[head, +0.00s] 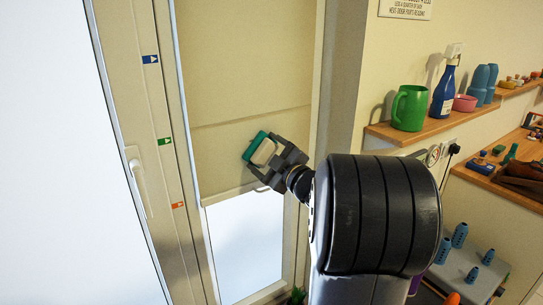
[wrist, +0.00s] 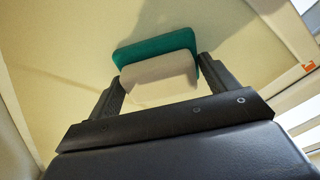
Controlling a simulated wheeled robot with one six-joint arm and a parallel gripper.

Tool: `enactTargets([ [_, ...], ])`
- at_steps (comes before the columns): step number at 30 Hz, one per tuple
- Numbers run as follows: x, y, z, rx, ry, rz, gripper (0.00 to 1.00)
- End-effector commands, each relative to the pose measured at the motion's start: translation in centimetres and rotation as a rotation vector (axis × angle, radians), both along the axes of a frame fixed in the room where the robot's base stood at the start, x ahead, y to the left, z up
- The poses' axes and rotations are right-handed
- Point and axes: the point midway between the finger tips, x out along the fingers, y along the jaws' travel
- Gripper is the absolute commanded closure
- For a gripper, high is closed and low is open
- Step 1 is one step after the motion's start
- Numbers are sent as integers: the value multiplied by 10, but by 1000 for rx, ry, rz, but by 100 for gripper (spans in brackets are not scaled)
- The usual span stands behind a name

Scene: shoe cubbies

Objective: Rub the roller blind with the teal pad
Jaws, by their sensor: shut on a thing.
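The roller blind (head: 245,75) is beige and hangs most of the way down the window, with its bottom bar above a bright strip of glass. In the wrist view the blind (wrist: 60,60) fills the background. The teal pad (head: 254,145) has a pale cream block behind its teal face. My gripper (head: 272,158) is shut on the pad's cream block, near the blind's lower part. In the wrist view the teal face (wrist: 155,47) points away from my gripper (wrist: 160,82), toward the blind. I cannot tell whether it touches the blind.
A door handle (head: 141,188) and coloured arrow stickers are left of the blind. A shelf (head: 405,137) at the right carries a green mug (head: 409,108), a blue bottle (head: 443,92) and a pink cup (head: 465,103). A lower wooden counter (head: 500,180) holds small items.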

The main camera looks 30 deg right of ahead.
Motion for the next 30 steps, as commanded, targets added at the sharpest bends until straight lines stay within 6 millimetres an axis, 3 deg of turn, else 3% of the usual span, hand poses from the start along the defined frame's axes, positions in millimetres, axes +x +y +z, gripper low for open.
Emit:
enactTargets([
  [9, -2, 28, -1, -1, -3, 8, 37],
  [15, -3, 35, 0, -1, -2, 5, 37],
  [20, -3, 30, 1, 0, -1, 2, 37],
  [30, 0, 1, 2, 1, -1, 0, 37],
])
